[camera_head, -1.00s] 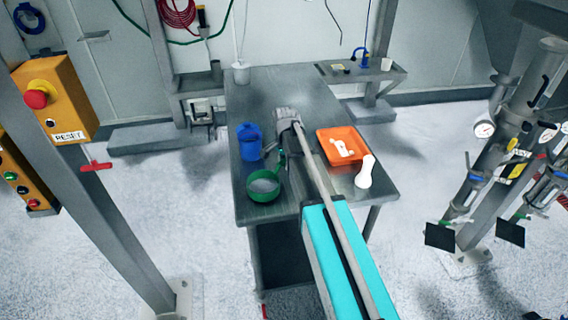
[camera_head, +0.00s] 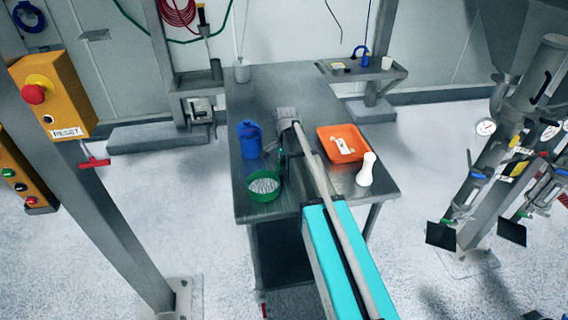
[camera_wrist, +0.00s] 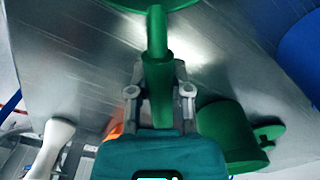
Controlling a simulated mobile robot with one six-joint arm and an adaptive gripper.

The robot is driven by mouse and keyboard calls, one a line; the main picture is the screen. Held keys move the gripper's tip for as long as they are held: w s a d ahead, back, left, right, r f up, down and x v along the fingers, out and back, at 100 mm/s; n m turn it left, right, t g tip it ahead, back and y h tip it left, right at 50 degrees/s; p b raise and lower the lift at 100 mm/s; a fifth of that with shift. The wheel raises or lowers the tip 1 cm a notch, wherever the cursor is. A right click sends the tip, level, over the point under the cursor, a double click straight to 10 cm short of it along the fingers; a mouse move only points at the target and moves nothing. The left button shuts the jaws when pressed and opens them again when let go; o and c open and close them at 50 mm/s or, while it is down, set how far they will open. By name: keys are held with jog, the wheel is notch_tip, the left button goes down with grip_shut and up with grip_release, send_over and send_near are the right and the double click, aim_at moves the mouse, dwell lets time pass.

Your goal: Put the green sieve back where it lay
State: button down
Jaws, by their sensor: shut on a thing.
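The green sieve (camera_head: 265,196) is a round bowl with a grey streaked inside, over the near left part of the metal table. I cannot tell whether it touches the tabletop. My gripper (camera_wrist: 158,80) is shut on the sieve's green handle (camera_wrist: 156,35), which runs up between the fingers in the wrist view. Only a sliver of the bowl shows at that view's top edge. In the head view my own arm partly hides the gripper and handle.
A blue jug (camera_head: 249,140) stands close behind the sieve. An orange tray (camera_head: 342,144) with white pieces and a white bottle-like piece (camera_head: 366,169) are on the right. Another green part (camera_wrist: 232,138) shows beside my gripper, its identity unclear.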

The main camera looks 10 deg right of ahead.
jog(key=shift+c, duration=2.4)
grip_release()
jog(key=shift+r, duration=0.1)
